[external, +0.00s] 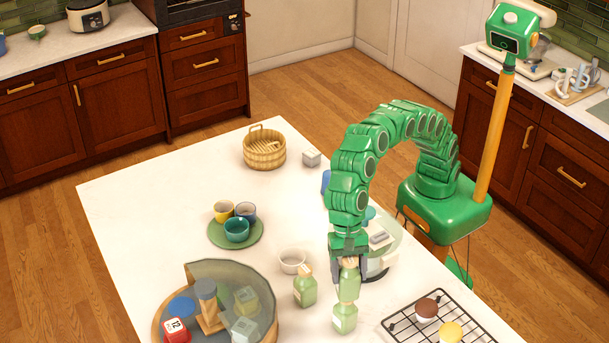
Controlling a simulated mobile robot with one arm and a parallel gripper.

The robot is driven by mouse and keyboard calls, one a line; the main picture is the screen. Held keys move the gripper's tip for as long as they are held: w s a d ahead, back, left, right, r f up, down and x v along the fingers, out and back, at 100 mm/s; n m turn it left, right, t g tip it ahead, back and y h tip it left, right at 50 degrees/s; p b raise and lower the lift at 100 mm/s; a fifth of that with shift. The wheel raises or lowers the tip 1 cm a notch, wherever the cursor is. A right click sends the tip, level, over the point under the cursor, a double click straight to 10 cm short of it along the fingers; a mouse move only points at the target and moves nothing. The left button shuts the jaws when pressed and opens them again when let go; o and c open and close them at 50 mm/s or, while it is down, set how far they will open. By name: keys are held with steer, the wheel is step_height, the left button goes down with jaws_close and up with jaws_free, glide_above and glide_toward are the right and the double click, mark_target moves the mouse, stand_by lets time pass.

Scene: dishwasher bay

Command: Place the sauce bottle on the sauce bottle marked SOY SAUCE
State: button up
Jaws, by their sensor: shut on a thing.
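My gripper (349,268) points down and is shut on a pale green sauce bottle (348,284). The held bottle looks upright, with its top between the fingers. A second green bottle (345,319) stands on the white counter just below the held one in the picture. The held bottle overlaps its top; I cannot tell whether they touch. A third green bottle (304,291) with a tan cap stands on the counter to the left. No label can be read, so I cannot tell which bottle is marked SOY SAUCE.
A white bowl (292,262) is behind the left bottle. A round divided tray (272,330) with several items is at front left, and a black wire rack (478,328) with cupcakes at front right. A green plate (213,238) holds cups.

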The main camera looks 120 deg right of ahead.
steer(key=shift+f, duration=0.1)
steer(key=o, duration=1.4)
steer(key=v, duration=1.2)
steer(key=shift+s+d, duration=0.1)
